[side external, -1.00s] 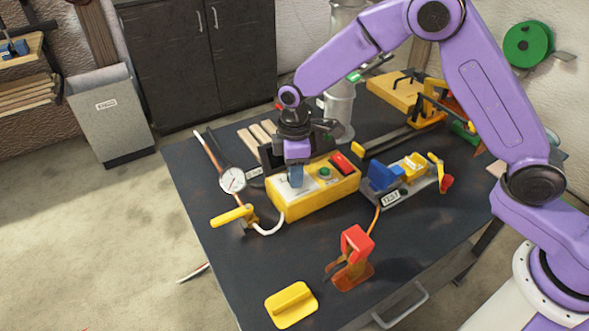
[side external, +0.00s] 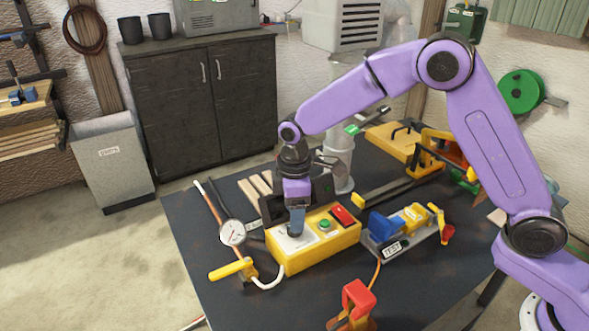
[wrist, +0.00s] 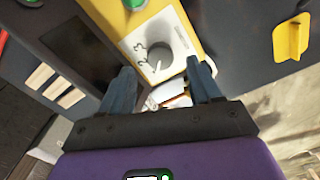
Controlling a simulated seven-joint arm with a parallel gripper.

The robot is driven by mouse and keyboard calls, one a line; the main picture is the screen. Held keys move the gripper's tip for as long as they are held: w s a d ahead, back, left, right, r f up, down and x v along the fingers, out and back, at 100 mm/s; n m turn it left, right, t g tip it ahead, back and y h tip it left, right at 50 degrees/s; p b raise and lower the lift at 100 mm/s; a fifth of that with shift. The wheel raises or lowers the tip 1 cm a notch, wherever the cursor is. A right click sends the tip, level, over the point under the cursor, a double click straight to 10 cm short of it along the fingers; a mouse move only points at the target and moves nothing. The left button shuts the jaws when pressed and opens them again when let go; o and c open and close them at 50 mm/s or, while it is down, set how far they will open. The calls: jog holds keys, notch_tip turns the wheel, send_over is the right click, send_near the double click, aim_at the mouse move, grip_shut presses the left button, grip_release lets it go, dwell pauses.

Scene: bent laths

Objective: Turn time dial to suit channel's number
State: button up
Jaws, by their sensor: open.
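The time dial (wrist: 160,59) is a round grey knob on the white panel of the yellow control box (side external: 333,246). A "2" and a "3" are legible beside it in the wrist view; other marks are too small or hidden. My gripper (side external: 296,233) points down over the box's left end. In the wrist view my gripper (wrist: 162,84) is open, its fingers spread to either side of the dial, with a gap visible. I cannot make out the channel or its number; a grey metal base (side external: 398,246) carries a plate reading "TEST".
A green button (side external: 325,224) and red switch (side external: 342,215) share the box top. A round gauge (side external: 232,233) and yellow lever (side external: 230,269) stand left. A blue-and-yellow fixture (side external: 400,222) stands right. A red-topped clamp (side external: 357,299) is in front. Bare tabletop lies front-left.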

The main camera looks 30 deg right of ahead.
notch_tip(320, 180, up, 14)
dwell(0.4)
jog(key=shift+f, duration=0.1)
jog(key=s+d+f, duration=0.1)
jog(key=s+d, duration=0.5)
jog(key=s, duration=0.4)
jog(key=s+d+f, duration=0.2)
jog(key=s+d, duration=0.4)
jog(key=s, duration=0.5)
jog(key=s+d+f+m, duration=0.1)
jog(key=s+d+f, duration=0.1)
jog(key=s+d, duration=0.4)
jog(key=s, duration=0.5)
jog(key=shift+s, duration=0.15)
jog(key=shift+d, duration=0.1)
jog(key=shift+c, duration=0.3)
